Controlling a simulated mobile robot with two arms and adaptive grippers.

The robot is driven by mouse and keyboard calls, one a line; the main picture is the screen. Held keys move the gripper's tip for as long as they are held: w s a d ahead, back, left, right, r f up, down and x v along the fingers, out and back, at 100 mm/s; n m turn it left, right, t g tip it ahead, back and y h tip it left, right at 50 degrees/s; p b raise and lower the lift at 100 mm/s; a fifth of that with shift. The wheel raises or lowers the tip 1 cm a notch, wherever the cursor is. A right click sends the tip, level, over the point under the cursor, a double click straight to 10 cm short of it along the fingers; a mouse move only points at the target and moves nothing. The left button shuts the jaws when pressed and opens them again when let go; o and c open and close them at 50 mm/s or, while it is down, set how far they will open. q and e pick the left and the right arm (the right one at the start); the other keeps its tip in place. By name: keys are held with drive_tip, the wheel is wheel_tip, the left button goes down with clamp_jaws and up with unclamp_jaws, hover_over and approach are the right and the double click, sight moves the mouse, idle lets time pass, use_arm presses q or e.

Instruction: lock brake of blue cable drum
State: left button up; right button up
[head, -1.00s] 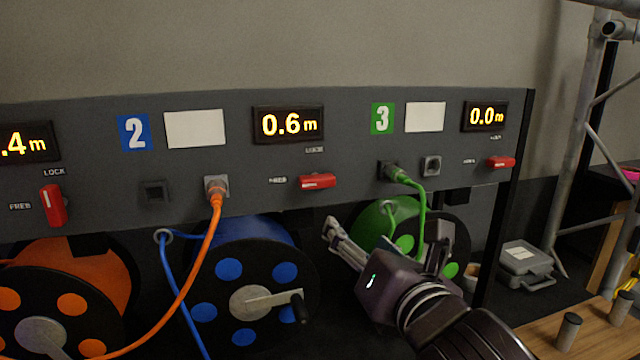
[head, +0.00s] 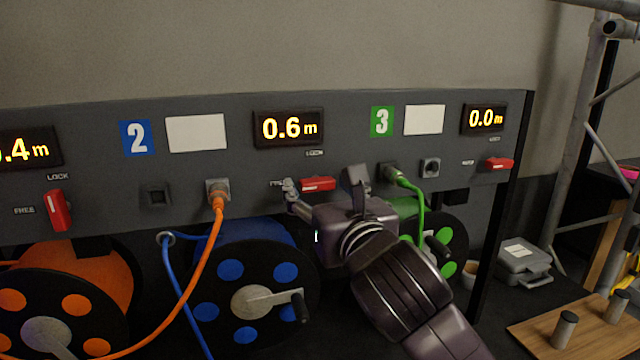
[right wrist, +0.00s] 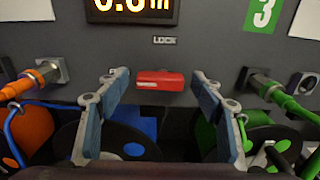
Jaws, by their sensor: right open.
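The blue cable drum (head: 252,290) stands below panel station 2. Its red brake lever (head: 318,184) lies horizontal under the 0.6 m display, pointing toward the FREE label; the LOCK label is above it. My right gripper (head: 322,188) is open in front of this lever, one finger on each side. In the right wrist view the red lever (right wrist: 160,80) lies between and beyond the open fingers, apart from both. My left gripper is not in view.
An orange plug (head: 217,190) and a green plug (head: 392,172) with their cables flank the lever. The orange drum's lever (head: 58,210) stands upright. Station 3's lever (head: 498,164) is horizontal. A green drum (head: 445,250) is partly hidden behind my right arm.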

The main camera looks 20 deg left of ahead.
drive_tip(key=c, duration=1.2)
drive_tip(key=shift+o, duration=0.2)
